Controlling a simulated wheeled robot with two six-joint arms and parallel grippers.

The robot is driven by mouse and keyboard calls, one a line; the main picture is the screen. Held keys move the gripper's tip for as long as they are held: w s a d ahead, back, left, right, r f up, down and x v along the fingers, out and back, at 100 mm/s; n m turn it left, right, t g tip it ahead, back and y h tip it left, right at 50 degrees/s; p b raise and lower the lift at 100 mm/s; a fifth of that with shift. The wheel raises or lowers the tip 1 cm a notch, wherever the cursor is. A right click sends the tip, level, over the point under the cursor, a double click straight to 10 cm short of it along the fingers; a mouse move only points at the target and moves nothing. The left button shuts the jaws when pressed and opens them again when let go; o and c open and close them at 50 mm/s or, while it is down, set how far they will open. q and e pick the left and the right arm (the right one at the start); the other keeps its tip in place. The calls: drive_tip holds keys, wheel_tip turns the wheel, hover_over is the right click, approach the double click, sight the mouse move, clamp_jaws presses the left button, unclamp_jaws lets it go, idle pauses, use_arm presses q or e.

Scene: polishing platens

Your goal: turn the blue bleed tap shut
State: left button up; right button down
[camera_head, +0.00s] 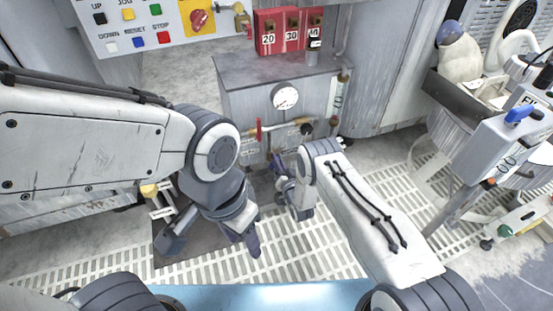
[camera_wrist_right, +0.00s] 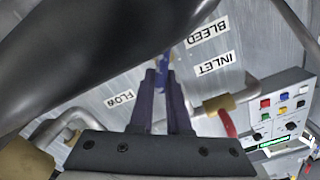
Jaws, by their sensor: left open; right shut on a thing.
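The blue bleed tap (camera_wrist_right: 163,66) shows in the right wrist view as a small blue piece at the tips of my right gripper (camera_wrist_right: 163,78), near the upside-down BLEED label (camera_wrist_right: 209,33). The dark purple fingers are closed together on it, and they hide part of it. Its exact angle cannot be told. In the head view my right gripper (camera_head: 278,164) reaches the front of the grey cabinet (camera_head: 240,105), low under the pipe, and the tap cannot be made out there. My left gripper (camera_head: 243,239) is open and empty, pointing down over the floor grating.
A button panel (camera_head: 150,22) is upper left; a cart (camera_head: 505,135) stands right.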

drive_tip(key=shift+d+f+m, duration=0.15)
drive_tip(key=shift+m, duration=0.25)
drive_tip(key=c, duration=0.9)
unclamp_jaws()
drive_tip(key=shift+s+p, duration=0.35)
drive_tip(key=shift+p, duration=0.05)
drive_tip(key=p+v, duration=0.4)
drive_tip(key=v, duration=0.4)
drive_tip(key=shift+s+d+p, duration=0.2)
drive_tip(key=shift+s+p, duration=0.15)
drive_tip(key=shift+p, duration=0.05)
drive_tip(key=shift+s+d, duration=0.15)
drive_tip(key=shift+s, duration=0.35)
drive_tip(key=shift+w, duration=0.1)
